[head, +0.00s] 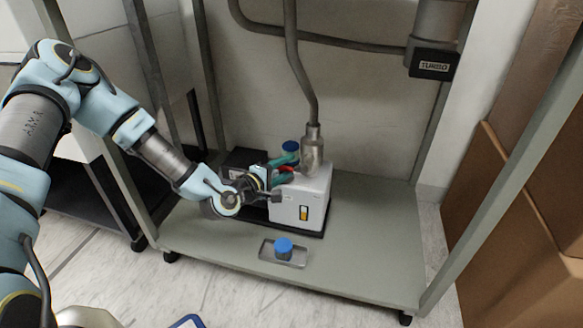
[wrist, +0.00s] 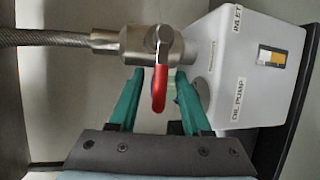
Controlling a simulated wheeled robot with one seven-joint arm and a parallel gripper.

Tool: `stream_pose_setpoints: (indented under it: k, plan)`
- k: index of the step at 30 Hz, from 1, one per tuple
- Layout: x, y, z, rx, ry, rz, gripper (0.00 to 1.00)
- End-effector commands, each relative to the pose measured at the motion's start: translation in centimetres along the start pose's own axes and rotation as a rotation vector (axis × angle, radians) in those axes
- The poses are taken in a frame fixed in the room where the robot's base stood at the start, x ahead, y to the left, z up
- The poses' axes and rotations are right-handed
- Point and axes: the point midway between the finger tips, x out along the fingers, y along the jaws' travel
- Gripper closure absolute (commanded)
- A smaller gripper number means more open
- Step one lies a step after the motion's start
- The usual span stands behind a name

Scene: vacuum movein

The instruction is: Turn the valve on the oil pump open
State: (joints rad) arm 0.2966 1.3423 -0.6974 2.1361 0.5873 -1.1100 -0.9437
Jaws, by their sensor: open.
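The oil pump is a white box (head: 300,212) with a dark part behind it, standing on the low shelf in the head view. Its white body (wrist: 247,75) fills the right of the wrist view, with INLET and OIL PUMP labels. A metal valve (wrist: 135,44) sits beside it, joined to a braided hose. Its red handle (wrist: 159,88) lies between the green fingers of my gripper (wrist: 158,106), with gaps visible on both sides. In the head view my gripper (head: 288,170) is at the pump's top, and the red handle is mostly hidden by it. The gripper is open.
A small tray (head: 268,253) with a blue-capped item (head: 283,246) lies on the shelf (head: 375,250) before the pump. A hose (head: 297,60) drops to the pump. Frame posts flank the shelf. Brown boxes (head: 530,230) stand at right. The shelf's right side is clear.

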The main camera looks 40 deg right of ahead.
Motion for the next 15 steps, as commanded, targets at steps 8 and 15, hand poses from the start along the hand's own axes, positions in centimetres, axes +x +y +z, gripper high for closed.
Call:
stream_pose_setpoints:
  k: [8, 15]
  plan:
    - [2.3, 0.0, 0.0, 0.0, 0.001, 0.0, 0.52]
    - [2.4, 0.0, 0.0, 0.0, 0.001, 0.0, 0.52]
